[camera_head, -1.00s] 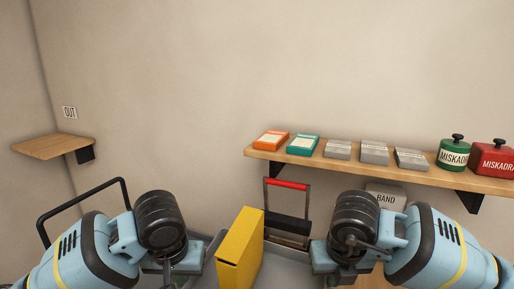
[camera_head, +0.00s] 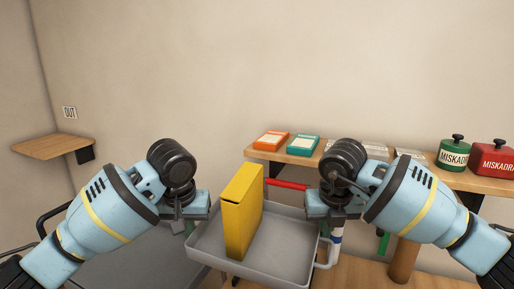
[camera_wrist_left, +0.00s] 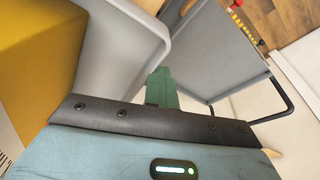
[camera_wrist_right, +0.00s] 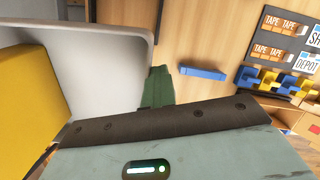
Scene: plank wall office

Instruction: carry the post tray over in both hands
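The grey post tray (camera_head: 285,245) is held up in front of me in the head view, roughly level. A yellow box file (camera_head: 243,215) stands upright in it, left of its middle. My left gripper (camera_head: 188,218) is at the tray's left end and my right gripper (camera_head: 332,212) at its right end, both shut on it. In the left wrist view a green finger (camera_wrist_left: 162,88) lies against the outside of the tray wall (camera_wrist_left: 115,50). In the right wrist view a green finger (camera_wrist_right: 157,88) does the same. The inner fingers are hidden.
A small wooden shelf (camera_head: 52,146) under an OUT sign (camera_head: 69,113) is on the wall at left. A long shelf (camera_head: 485,184) at right carries boxes and tins, including a green tin (camera_head: 453,152). A grey trolley deck (camera_head: 125,262) shows low at left.

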